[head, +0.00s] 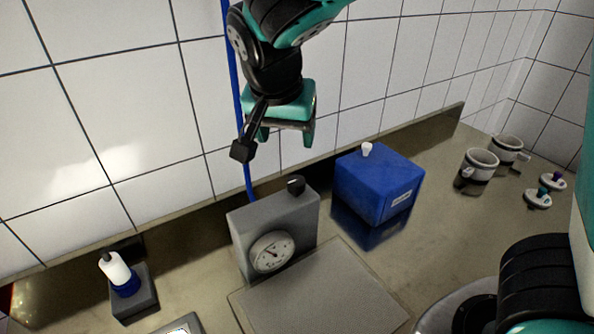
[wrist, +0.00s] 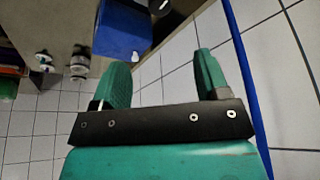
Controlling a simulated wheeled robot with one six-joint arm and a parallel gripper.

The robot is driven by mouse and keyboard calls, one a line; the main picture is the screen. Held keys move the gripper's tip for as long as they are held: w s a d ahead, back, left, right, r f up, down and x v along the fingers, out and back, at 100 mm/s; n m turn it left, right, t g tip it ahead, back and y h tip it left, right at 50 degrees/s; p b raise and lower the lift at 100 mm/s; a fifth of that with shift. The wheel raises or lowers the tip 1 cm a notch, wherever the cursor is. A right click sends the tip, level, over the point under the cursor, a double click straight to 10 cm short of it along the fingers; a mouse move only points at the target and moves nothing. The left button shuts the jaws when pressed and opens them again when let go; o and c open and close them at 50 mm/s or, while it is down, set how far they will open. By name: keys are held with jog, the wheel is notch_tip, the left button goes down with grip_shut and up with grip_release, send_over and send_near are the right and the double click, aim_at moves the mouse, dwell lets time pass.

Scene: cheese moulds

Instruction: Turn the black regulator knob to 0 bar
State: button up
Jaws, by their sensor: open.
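The black regulator knob (head: 295,186) sits on top of a grey regulator box (head: 242,222) in the head view. A round white gauge (head: 272,251) is on the box's front; its needle is visible, but the numbers are too small to read. My gripper (head: 281,138) hangs above the knob, slightly to its left in the picture, with clear space between them. Its two green fingers are apart and nothing is between them.
A blue box (head: 375,185) with a white top knob stands right of the regulator. A blue hose (head: 233,85) runs down the wall behind my gripper. A grey plate (head: 318,292) lies in front. A white-topped bottle (head: 114,268) stands left; two mugs (head: 480,161) stand right.

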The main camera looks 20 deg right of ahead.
aim_at(296, 180)
jog(key=p+x, duration=0.3)
jog(key=x, duration=1.4)
jog(key=shift+w+d+f+p, duration=0.1)
jog(key=shift+w+f+p, duration=0.05)
jog(key=shift+p, duration=0.15)
jog(key=shift+c, duration=0.2)
jog(key=c, duration=0.9)
